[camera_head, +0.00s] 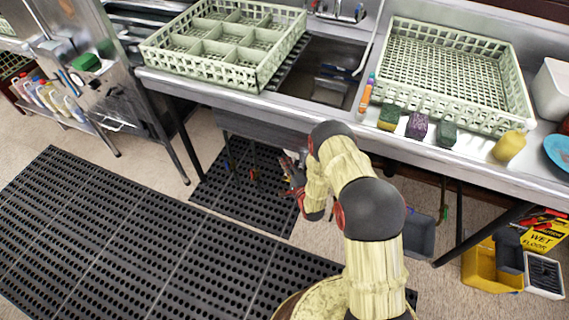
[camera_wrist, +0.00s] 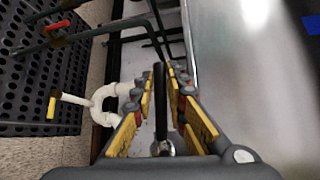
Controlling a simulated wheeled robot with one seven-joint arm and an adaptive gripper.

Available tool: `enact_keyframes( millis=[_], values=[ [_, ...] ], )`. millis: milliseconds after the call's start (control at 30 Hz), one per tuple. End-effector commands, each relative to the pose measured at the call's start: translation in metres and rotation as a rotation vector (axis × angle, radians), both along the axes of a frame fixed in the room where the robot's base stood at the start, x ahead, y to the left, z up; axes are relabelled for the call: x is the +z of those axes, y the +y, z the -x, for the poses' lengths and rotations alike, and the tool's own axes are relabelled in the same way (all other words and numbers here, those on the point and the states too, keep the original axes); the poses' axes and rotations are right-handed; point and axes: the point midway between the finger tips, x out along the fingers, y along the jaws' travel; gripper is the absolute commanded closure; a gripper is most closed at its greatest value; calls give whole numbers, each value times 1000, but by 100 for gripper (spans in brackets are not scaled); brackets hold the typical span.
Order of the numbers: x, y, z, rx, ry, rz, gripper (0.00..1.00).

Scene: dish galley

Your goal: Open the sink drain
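The sink (camera_head: 333,72) is set in the steel counter in the head view, partly covered by a rack. My gripper (camera_head: 290,172) is low under the counter's front edge, below the sink. In the wrist view, my gripper (camera_wrist: 158,78) has its yellow-padded fingers apart. A dark rod with a shiny metal end, which looks like the drain lever (camera_wrist: 160,105), lies between the fingers. Narrow gaps show beside the rod, and I see no clear grip on it. A white curved drain pipe (camera_wrist: 103,100) is to the left of the fingers. The drain opening itself is hidden.
Green racks (camera_head: 222,45) and sponges (camera_head: 389,118) stand on the counter. Red-handled (camera_wrist: 57,26) and yellow-handled (camera_wrist: 52,106) pipe fittings lie left of my gripper. Black floor mats (camera_head: 130,235) cover the floor. A yellow bucket (camera_head: 492,264) stands at the right.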

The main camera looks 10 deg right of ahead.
Motion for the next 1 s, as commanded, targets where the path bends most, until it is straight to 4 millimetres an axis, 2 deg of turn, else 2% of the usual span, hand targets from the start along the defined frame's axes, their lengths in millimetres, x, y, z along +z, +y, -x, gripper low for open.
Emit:
enact_keyframes(
  millis=[200, 1000],
  values=[
    [0, 0, 0, 0, 0, 0, 100],
    [0, 0, 3, 0, 5, 7, 100]
  ],
)
